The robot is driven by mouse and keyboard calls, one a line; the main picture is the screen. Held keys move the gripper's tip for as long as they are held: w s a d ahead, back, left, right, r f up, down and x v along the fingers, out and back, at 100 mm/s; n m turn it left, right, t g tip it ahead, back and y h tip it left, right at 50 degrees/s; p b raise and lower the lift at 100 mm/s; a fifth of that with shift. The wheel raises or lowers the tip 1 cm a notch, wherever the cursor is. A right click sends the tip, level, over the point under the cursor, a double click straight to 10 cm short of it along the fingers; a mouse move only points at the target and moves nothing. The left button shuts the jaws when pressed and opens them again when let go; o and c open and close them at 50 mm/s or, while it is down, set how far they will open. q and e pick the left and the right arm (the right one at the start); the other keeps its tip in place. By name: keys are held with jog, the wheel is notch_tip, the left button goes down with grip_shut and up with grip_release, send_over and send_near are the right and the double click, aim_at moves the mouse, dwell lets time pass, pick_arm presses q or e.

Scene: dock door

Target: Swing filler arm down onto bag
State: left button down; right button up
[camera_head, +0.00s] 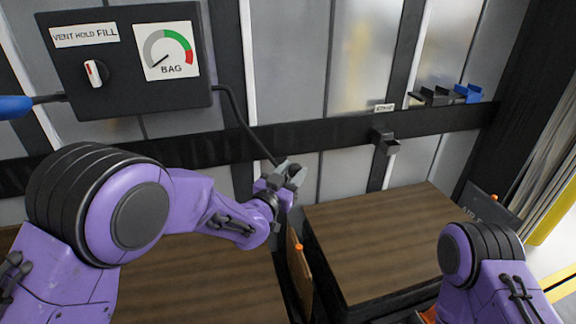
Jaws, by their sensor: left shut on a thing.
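My left gripper (287,176) is shut at the lower end of the thin black filler arm (240,118), which runs down from the control box. The jaws hide most of the held end. The bag (301,275) shows as a narrow brown strip with an orange spot, in the gap between two wood-brown loads, below my left gripper. The gripper is apart from the bag. My right arm shows at the lower right, but its gripper is out of view.
The control box (90,85) has a VENT/HOLD/FILL knob (95,73) and a bag gauge (167,50), needle at lower left. A black rail (340,131) crosses the wall with a small black bracket (385,142). The right load (380,235) borders the gap.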

pick_arm(q)
jog(key=shift+s+d+f, duration=0.2)
jog(key=shift+s+f, duration=0.35)
jog(key=shift+f, duration=0.05)
jog(key=c, duration=1)
grip_release()
jog(key=shift+w, duration=0.2)
